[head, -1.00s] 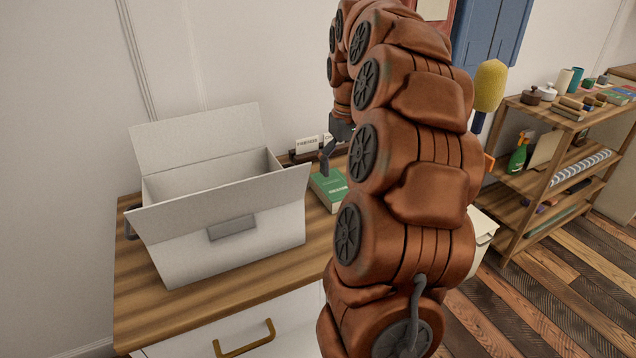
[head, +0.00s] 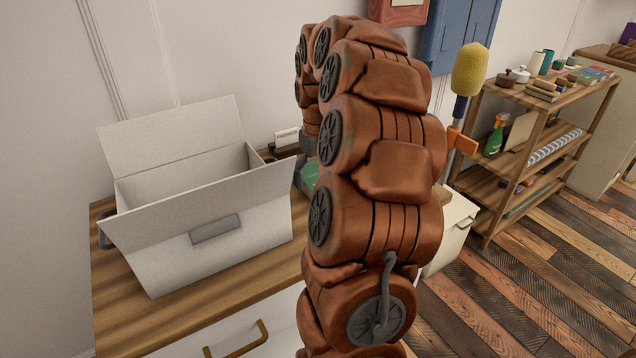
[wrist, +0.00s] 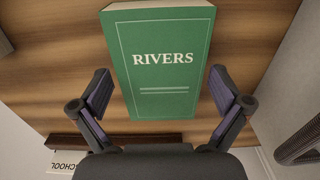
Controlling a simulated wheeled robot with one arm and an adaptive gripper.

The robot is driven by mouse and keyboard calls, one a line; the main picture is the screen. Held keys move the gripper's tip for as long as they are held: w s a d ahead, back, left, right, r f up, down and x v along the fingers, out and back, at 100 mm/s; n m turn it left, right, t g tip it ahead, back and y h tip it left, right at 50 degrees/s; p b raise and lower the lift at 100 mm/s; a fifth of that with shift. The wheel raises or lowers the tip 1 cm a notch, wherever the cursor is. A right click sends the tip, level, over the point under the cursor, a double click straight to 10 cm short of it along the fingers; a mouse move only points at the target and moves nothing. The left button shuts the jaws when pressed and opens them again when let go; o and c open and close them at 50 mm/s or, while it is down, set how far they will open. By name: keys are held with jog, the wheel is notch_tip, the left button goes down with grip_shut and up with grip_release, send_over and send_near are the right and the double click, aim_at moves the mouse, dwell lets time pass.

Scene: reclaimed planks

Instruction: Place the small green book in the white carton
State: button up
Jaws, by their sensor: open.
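In the wrist view my gripper (wrist: 160,90) is open, with one finger on each side of the book and a gap on both sides. In the head view only a small part of the green book (head: 308,176) shows behind my brown arm, and my gripper is mostly hidden there. The white carton (head: 215,262) stands open on the same cabinet top, to the left of the book, with its flaps raised and its inside partly visible.
The wooden cabinet top (head: 125,318) has bare space in front of the carton. A card holder (head: 287,138) stands at the back by the wall. A wooden shelf (head: 490,190) with several items stands to the right, past my arm.

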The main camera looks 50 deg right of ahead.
jog(key=shift+f, duration=0.25)
jog(key=c, duration=1.3)
